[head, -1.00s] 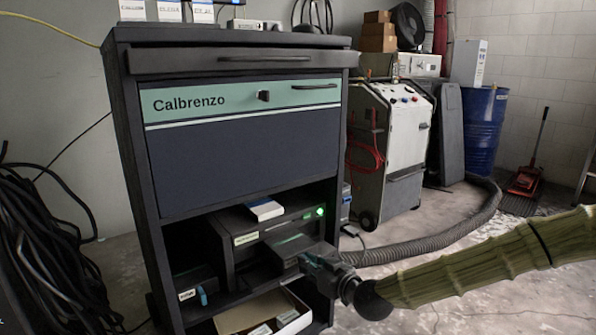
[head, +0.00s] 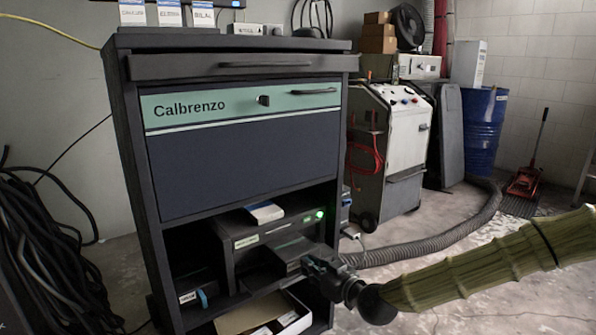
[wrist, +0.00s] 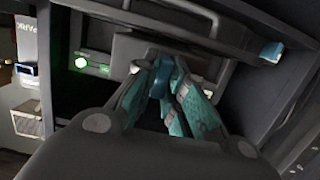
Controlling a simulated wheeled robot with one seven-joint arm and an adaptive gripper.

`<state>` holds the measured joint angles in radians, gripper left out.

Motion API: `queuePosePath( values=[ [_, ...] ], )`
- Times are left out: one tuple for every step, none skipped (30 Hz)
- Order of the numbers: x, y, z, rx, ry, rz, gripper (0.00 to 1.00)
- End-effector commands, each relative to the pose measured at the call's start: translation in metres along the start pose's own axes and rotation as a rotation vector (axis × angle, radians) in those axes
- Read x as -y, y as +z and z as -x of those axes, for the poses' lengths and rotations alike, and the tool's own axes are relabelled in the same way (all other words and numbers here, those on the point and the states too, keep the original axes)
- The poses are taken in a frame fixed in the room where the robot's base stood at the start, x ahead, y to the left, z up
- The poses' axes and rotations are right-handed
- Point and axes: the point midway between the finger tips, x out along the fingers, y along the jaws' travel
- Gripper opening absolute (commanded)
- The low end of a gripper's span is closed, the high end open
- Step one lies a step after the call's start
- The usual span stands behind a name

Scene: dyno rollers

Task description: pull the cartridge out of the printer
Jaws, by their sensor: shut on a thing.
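The dark printer (head: 272,230) sits on the open shelf of the cabinet, with a green light lit at its front right; the light also shows in the wrist view. My gripper (wrist: 160,82) is at the printer's front, its teal fingers closed on a small blue piece, which appears to be the grip of the cartridge (wrist: 158,66). How far the cartridge sits inside the printer is unclear.
A small blue-tabbed item (head: 202,298) is at the shelf's left. The dark cabinet (head: 240,170) frames the shelf from above and left.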

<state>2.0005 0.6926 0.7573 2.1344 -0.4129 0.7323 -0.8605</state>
Motion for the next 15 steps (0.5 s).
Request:
queuePosePath(
  values=[
    [-0.001, -0.005, 0.002, -0.008, 0.001, 0.002, 0.00],
    [0.000, -0.005, 0.003, -0.008, 0.001, 0.002, 0.00],
    [0.000, -0.005, 0.005, -0.008, 0.001, 0.002, 0.00],
    [0.000, -0.004, 0.006, -0.008, 0.001, 0.002, 0.00],
    [0.000, -0.004, 0.008, -0.008, 0.001, 0.002, 0.00],
    [0.000, -0.004, 0.009, -0.007, 0.000, 0.002, 0.00],
    [0.000, -0.003, 0.011, -0.007, 0.000, 0.002, 0.00],
    [0.000, -0.003, 0.012, -0.007, 0.000, 0.002, 0.00],
    [0.000, -0.003, 0.014, -0.007, 0.000, 0.002, 0.00],
    [0.000, -0.002, 0.015, -0.007, 0.000, 0.002, 0.00],
    [0.000, -0.002, 0.016, -0.007, 0.000, 0.002, 0.00],
    [0.000, -0.002, 0.018, -0.007, 0.000, 0.002, 0.00],
    [0.000, -0.001, 0.019, -0.007, 0.000, 0.002, 0.00],
    [0.000, -0.001, 0.021, -0.006, 0.001, 0.002, 0.00],
    [0.000, 0.000, 0.022, -0.006, 0.001, 0.002, 0.00]
  ],
)
